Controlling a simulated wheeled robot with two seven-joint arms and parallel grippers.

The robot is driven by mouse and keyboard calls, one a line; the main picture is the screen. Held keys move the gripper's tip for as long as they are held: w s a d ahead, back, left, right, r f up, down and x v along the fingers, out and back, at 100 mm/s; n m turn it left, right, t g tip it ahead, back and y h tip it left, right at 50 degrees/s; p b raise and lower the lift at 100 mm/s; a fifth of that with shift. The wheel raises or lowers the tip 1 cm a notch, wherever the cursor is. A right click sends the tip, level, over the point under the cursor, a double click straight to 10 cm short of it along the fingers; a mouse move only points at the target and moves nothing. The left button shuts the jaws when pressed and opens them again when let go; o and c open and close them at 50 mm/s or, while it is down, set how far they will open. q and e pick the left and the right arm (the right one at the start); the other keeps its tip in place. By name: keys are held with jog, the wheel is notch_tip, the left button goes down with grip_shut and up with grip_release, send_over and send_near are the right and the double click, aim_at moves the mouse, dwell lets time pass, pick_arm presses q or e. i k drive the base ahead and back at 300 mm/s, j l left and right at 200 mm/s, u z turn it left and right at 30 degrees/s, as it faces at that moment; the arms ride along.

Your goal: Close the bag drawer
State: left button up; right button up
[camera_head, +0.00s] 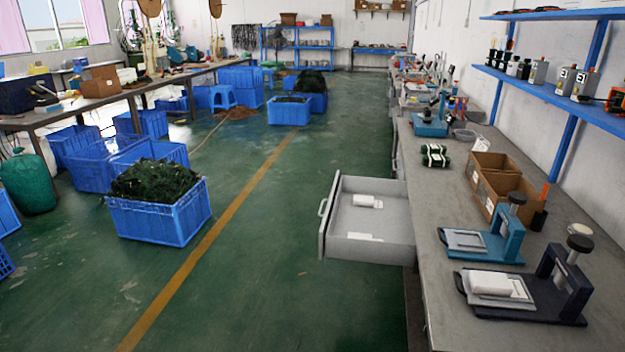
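The bag drawer (341,246) is a grey drawer pulled far out to the left from under the long grey workbench (446,235). A small handle (323,207) sits on its left-facing front panel. Inside lie white packets, one near the back (366,201) and one near the front wall (364,237). Neither of my grippers shows in the head view, so I cannot tell how they stand relative to the drawer.
On the bench are a blue press (502,240), a dark press (560,290), cardboard boxes (483,185) and dark green bundles (434,155). Blue crates stand on the left, one filled with dark material (163,225). The green floor left of the drawer (262,270) is clear.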

aim_at(393, 224)
jog(key=i+j+z, duration=0.15)
jog(key=j+z, duration=0.3)
jog(key=j, duration=0.85)
jog(key=j+z, duration=0.5)
jog(key=j, duration=0.75)
jog(key=i+j+z, duration=0.15)
jog(key=i, duration=0.35)
jog(key=i+j+z, duration=0.15)
jog(key=i, duration=0.3)
jog(key=i+j+z, duration=0.1)
jog(key=i, duration=0.35)
jog(key=j, duration=0.1)
